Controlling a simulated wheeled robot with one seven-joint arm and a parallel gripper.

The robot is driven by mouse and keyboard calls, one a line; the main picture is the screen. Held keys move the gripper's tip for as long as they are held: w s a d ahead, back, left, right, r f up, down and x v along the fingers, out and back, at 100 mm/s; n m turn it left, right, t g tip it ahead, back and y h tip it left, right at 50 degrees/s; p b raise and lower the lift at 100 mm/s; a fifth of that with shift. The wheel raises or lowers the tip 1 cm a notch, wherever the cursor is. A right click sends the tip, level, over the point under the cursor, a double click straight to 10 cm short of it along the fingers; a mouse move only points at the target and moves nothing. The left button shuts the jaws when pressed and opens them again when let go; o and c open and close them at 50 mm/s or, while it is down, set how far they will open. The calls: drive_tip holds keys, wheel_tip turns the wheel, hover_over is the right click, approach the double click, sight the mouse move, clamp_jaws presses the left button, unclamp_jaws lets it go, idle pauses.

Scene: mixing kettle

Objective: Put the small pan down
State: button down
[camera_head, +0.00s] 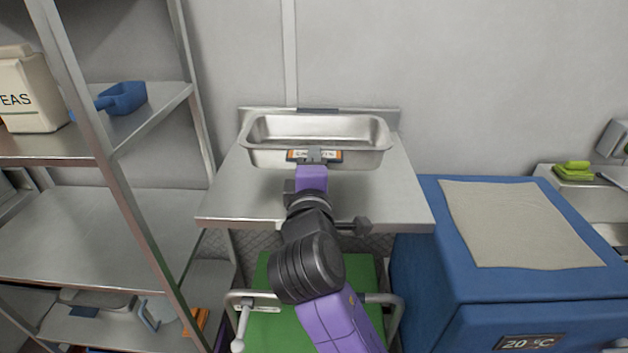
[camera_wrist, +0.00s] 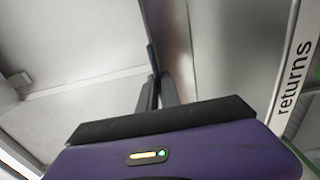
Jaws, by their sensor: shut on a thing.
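The small pan (camera_head: 262,158) is a rectangular steel tray with a wide rim and an orange-and-white label on its near side. It looks level and empty, over a steel worktop (camera_head: 222,203) against the wall. I cannot tell whether its bottom touches the worktop. My gripper (camera_head: 315,157) is at the middle of the pan's near side and is shut on it. In the wrist view the dark fingers (camera_wrist: 157,92) are close together, with a metal surface beside them; the grip itself is mostly hidden.
A steel shelf rack (camera_head: 120,180) stands close on the left, holding a blue scoop (camera_head: 122,98) and a white container (camera_head: 25,92). A blue cabinet (camera_head: 420,260) with a beige cloth (camera_head: 520,225) stands on the right. Something green (camera_head: 268,325) lies below the worktop.

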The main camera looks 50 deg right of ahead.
drive_tip(key=shift+f, duration=2.45)
drive_tip(key=c, duration=1.6)
unclamp_jaws()
drive_tip(key=shift+o, duration=0.2)
